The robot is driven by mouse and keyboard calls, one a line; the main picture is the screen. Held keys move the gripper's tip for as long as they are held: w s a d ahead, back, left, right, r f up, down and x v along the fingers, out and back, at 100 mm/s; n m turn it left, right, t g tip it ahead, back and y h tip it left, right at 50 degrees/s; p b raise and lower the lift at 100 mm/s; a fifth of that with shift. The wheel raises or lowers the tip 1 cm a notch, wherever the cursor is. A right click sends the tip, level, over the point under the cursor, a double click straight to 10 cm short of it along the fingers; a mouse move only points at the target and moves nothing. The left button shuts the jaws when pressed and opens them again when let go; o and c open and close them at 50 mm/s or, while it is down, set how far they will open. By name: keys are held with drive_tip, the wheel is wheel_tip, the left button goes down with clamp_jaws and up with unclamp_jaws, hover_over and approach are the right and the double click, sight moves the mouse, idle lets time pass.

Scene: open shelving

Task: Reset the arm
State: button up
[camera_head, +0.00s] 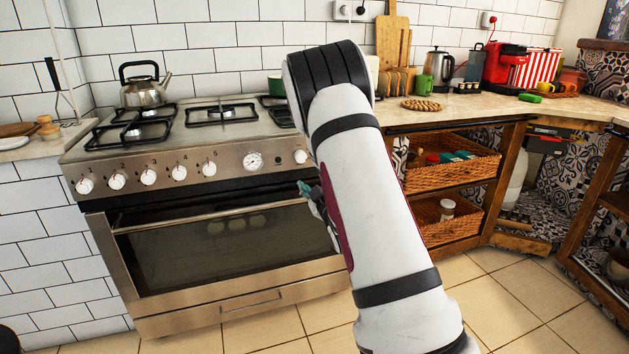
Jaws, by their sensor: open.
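My white arm with black bands rises from the bottom and bends over at the top, in the middle of the head view. My gripper (313,200) shows only in part, as a small dark and greenish piece at the left side of the arm, in front of the oven. It is open; most of it is hidden behind the arm. I see nothing held in the part that shows.
A steel stove (205,170) with a kettle (144,92) stands left and behind the arm. A counter (480,105) with a red coffee machine (503,67) runs right, above shelves with wicker baskets (455,176). Tiled floor (520,300) is clear at lower right.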

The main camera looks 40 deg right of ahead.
idle(0.3)
drive_tip(key=s+a+r+m+g+y, duration=0.25)
drive_tip(key=s+a+r+g, duration=0.2)
drive_tip(key=s+a, duration=0.3)
drive_tip(key=s+a+r+m+g+y, duration=0.1)
drive_tip(key=s+a+r+m+g, duration=0.2)
drive_tip(key=s+a+g, duration=0.35)
drive_tip(key=s+a+r+g+y, duration=0.1)
drive_tip(key=s+a+g, duration=0.4)
drive_tip(key=s, duration=1.2)
drive_tip(key=s+a+g+y, duration=0.1)
drive_tip(key=s+a, duration=0.7)
drive_tip(key=s, duration=1)
wheel_tip(320, 180, up, 31)
drive_tip(key=t+p, duration=0.3)
drive_tip(key=p, duration=2.6)
drive_tip(key=shift+w+f+m+t, duration=0.15)
drive_tip(key=shift+w+m+t, duration=0.1)
drive_tip(key=shift+m+t, duration=0.1)
